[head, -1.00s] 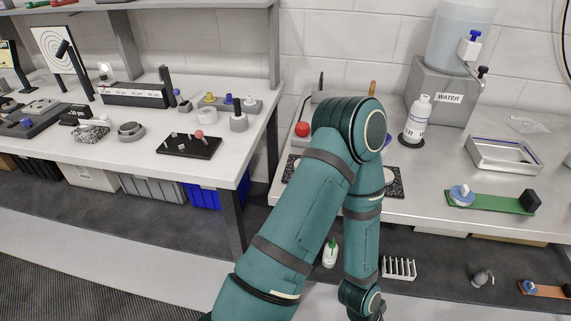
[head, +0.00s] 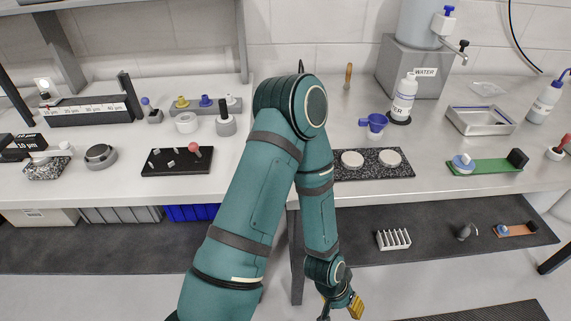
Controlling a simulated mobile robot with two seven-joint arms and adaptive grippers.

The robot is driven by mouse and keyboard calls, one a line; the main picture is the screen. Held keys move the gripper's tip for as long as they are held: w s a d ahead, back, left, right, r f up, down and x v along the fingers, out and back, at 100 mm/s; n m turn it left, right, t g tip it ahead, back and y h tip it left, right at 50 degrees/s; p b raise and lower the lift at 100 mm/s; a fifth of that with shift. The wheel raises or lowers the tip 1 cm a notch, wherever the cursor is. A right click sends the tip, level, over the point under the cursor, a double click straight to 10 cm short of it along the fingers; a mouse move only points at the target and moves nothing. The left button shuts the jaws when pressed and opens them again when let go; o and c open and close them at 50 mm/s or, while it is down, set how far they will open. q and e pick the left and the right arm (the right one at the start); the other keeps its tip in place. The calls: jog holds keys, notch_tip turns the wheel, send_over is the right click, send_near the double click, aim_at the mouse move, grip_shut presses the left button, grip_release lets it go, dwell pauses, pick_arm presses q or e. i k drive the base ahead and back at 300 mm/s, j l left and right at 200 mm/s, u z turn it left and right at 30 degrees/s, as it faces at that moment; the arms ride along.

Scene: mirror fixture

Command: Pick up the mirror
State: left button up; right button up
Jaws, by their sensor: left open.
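I cannot pick out a mirror for certain in the head view. A black plate (head: 160,167) with small grey blocks and a red-knobbed pin lies on the left bench. A dark speckled plate (head: 372,171) with two pale round discs lies on the right bench, partly behind my left arm. My left gripper (head: 341,307) hangs low at the bottom of the view, below the bench top and in front of the lower shelf. Its yellow-tipped fingers are apart, and nothing shows between them. My right gripper is out of view.
The bench front edge (head: 450,196) lies above my left gripper. A lower shelf holds a white rack (head: 393,239). A blue funnel (head: 374,122), water bottle (head: 403,100), metal tray (head: 480,120) and green board (head: 487,166) stand on the right bench. My left arm hides the middle.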

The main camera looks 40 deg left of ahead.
aim_at(390, 159)
jog(key=k+j, duration=0.15)
jog(key=j, duration=0.2)
jog(key=k+j, duration=0.1)
jog(key=j, duration=0.25)
jog(key=k+j, duration=0.15)
jog(key=j, duration=0.15)
jog(key=k+j, duration=0.1)
jog(key=j, duration=0.25)
jog(key=k+j, duration=0.15)
jog(key=j, duration=0.2)
